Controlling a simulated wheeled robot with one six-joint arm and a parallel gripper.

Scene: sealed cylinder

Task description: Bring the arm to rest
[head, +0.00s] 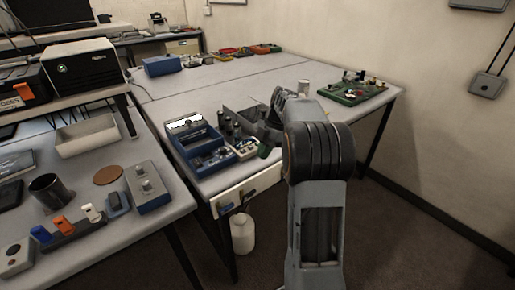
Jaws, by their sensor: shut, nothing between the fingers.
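My own grey arm rises in the right middle of the head view, with its large ribbed elbow nearest the camera. The forearm folds away behind the elbow toward the far bench. My gripper (266,148) shows only as a small dark shape left of the elbow, over the near edge of the far bench (220,90). It is shut and holds nothing. Much of the wrist is hidden behind the elbow, and whether the gripper touches anything beneath it cannot be told.
A green circuit board (352,90) lies at the far right of the bench. The left bench holds a cream tray (87,136), a dark cup (48,190) and a grey box (147,187). The bench middle is clear.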

